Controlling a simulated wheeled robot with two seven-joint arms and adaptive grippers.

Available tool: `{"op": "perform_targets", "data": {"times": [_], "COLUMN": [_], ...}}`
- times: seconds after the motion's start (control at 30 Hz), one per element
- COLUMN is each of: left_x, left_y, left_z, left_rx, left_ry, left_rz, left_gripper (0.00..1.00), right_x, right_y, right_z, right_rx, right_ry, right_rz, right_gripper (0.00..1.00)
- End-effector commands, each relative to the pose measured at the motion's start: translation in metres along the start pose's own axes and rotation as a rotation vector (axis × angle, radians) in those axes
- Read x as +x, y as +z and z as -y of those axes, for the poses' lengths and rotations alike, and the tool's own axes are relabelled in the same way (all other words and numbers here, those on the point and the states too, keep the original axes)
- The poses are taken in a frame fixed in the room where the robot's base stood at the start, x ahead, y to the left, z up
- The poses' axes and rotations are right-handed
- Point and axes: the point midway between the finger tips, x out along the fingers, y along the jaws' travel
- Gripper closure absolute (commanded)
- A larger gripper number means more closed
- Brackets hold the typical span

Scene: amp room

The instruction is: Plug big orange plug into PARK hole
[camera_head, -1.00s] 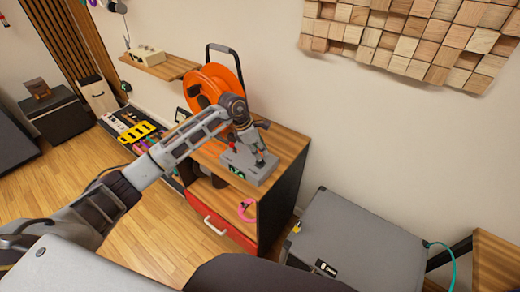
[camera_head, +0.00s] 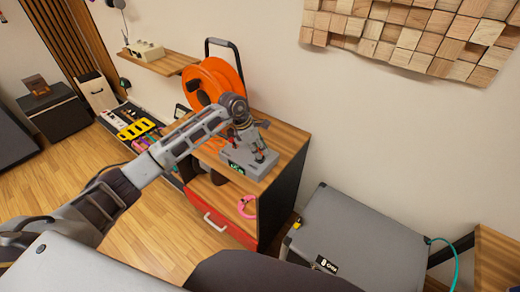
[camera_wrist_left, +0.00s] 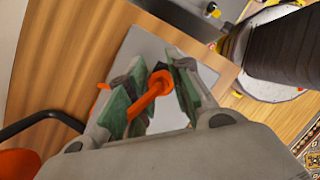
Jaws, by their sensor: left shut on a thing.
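In the head view my left gripper (camera_head: 256,145) points down over a grey box (camera_head: 258,165) with a green display, on a wooden cabinet top. In the left wrist view the gripper (camera_wrist_left: 158,82) is shut on the big orange plug (camera_wrist_left: 150,98), which has a dark tip. The grey box's pale surface (camera_wrist_left: 145,45) lies beyond the plug. I cannot tell whether the plug touches it. No PARK label is readable and its hole cannot be made out. My right gripper is not in view.
An orange cable reel (camera_head: 214,78) with a dark handle stands behind the gripper on the cabinet (camera_head: 290,142). A grey case (camera_head: 365,235) stands at right.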

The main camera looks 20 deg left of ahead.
Motion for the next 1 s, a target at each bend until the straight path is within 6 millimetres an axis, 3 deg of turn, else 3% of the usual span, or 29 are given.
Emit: {"op": "perform_targets", "data": {"times": [0.47, 0.5, 0.67, 0.9, 1.0], "left_x": [0.000, 0.000, 0.000, 0.000, 0.000], "left_y": [0.000, 0.000, 0.000, 0.000, 0.000], "left_z": [0.000, 0.000, 0.000, 0.000, 0.000], "left_rx": [0.000, 0.000, 0.000, 0.000, 0.000], "left_ry": [0.000, 0.000, 0.000, 0.000, 0.000], "left_rz": [0.000, 0.000, 0.000, 0.000, 0.000], "left_gripper": [1.00, 0.75, 0.54, 0.53, 0.53], "right_x": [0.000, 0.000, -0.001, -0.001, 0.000], "right_y": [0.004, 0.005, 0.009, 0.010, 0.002], "right_z": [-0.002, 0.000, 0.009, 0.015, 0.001], "right_rx": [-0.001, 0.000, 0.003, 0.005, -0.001], "right_ry": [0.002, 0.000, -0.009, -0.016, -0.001], "right_rz": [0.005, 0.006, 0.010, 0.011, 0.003], "right_gripper": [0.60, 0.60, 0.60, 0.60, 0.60]}}
